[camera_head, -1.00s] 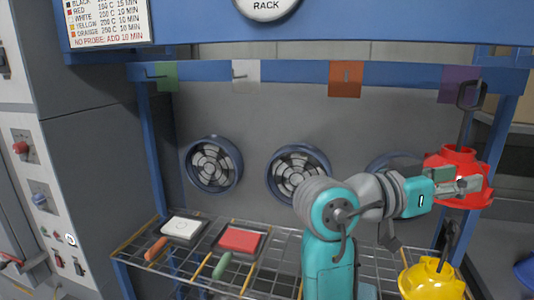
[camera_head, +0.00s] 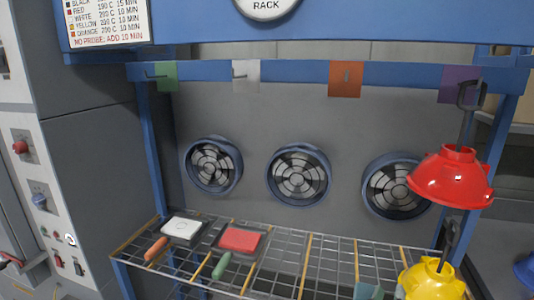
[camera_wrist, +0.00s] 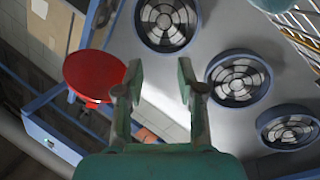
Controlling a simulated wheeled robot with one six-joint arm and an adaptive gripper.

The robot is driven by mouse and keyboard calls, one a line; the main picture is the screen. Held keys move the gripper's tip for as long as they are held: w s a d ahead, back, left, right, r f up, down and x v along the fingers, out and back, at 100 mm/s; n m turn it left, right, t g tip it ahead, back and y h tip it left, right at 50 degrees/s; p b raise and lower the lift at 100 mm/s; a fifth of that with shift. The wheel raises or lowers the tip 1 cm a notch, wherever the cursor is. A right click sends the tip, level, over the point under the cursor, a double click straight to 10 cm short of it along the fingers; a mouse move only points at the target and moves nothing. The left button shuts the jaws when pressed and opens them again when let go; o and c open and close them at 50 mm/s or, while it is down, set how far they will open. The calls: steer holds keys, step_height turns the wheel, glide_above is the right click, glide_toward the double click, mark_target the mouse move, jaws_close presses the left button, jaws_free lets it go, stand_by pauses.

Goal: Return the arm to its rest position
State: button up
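My gripper (camera_wrist: 160,85) shows in the wrist view with its two fingers apart and nothing between them. In the head view my gripper is out of sight; only a small teal part of my arm shows at the bottom edge. A red hood (camera_head: 451,180) hangs at the right end of the rack, below the purple tag (camera_head: 459,85). It also shows in the wrist view (camera_wrist: 92,74), left of my fingers and apart from them. A yellow hood (camera_head: 432,281) is lower, at the bottom right, partly cut off.
A wire shelf (camera_head: 325,250) holds a white pad (camera_head: 182,228) and a red pad (camera_head: 240,240) with handles. Several round fans (camera_head: 299,174) line the back wall. Green (camera_head: 166,76), white (camera_head: 245,75) and orange (camera_head: 345,78) tags mark the blue rail. The space before the fans is clear.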

steer(key=s+a+f+n+y, duration=0.2)
steer(key=s+a+f+y, duration=0.15)
steer(key=s+f, duration=0.5)
steer(key=s+a+f+n+y, duration=0.2)
steer(key=s+f+y, duration=0.3)
steer(key=s+f, duration=0.35)
steer(key=s+a+r+m+y, duration=0.1)
steer(key=s+m, duration=0.3)
steer(key=s, duration=2)
steer(key=shift+a+r+g+y, duration=0.3)
steer(key=shift+a+r+y, duration=0.1)
steer(key=shift+a+y, duration=0.05)
